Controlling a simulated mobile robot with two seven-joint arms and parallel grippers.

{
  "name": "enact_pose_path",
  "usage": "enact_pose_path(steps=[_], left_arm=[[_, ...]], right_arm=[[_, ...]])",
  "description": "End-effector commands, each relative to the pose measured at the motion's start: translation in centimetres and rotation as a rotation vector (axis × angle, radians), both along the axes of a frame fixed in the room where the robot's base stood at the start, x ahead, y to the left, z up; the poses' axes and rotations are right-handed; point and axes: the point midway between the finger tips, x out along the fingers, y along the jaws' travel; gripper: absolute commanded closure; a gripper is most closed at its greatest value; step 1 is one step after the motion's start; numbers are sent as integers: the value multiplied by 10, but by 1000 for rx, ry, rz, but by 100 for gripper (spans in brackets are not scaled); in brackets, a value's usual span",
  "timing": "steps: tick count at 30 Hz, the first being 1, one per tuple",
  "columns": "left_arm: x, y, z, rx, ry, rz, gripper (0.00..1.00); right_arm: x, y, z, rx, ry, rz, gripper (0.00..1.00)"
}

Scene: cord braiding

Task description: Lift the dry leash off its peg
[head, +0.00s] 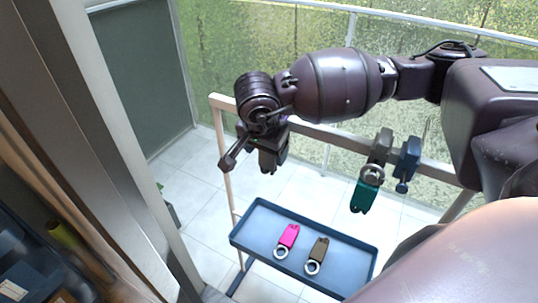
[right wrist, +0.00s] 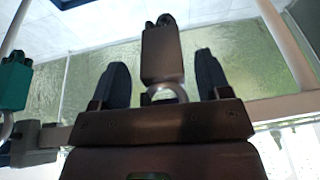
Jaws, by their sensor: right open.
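A dark brown leash (right wrist: 162,55) with a pale metal ring at its near end shows in the right wrist view. It also hangs at the rail in the head view (head: 273,157), partly covered by my right wrist. My right gripper (right wrist: 160,78) is open, with one finger on each side of this leash and gaps between. In the head view the gripper (head: 252,145) is at the rail's left part. The peg behind the ring is hidden. A teal leash (head: 363,193) hangs by its ring farther right. I cannot tell which leash is dry. My left gripper is not in view.
A wooden rail (head: 328,134) on posts runs behind my arm. A grey clamp (head: 382,143) and a blue clamp (head: 408,158) sit on it. A blue tray (head: 250,237) below holds a pink leash (head: 289,235) and a brown leash (head: 319,249). A door frame stands left.

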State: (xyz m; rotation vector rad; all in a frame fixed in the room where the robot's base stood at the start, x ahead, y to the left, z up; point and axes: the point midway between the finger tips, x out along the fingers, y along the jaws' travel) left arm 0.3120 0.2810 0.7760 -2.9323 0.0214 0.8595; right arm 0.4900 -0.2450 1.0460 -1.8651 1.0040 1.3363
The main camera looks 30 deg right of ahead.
Motion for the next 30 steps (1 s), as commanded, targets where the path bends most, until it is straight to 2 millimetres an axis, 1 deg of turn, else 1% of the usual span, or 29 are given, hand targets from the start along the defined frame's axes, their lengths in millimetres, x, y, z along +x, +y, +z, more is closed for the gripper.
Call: enact_pose_path(steps=[1, 2, 9, 10, 20, 30], left_arm=[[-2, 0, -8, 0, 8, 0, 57], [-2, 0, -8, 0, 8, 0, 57], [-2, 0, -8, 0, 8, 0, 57], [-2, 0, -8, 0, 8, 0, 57], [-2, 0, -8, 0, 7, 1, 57], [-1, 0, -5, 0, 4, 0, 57]], right_arm=[[-16, -7, -38, -14, 81, -11, 30], [-16, -7, -38, -14, 81, -11, 33], [-16, -6, -39, -14, 81, -11, 70], [-16, -6, -39, -14, 81, -11, 72], [-15, -6, -37, -14, 80, -11, 72], [-14, -6, -28, -16, 78, -12, 72]])
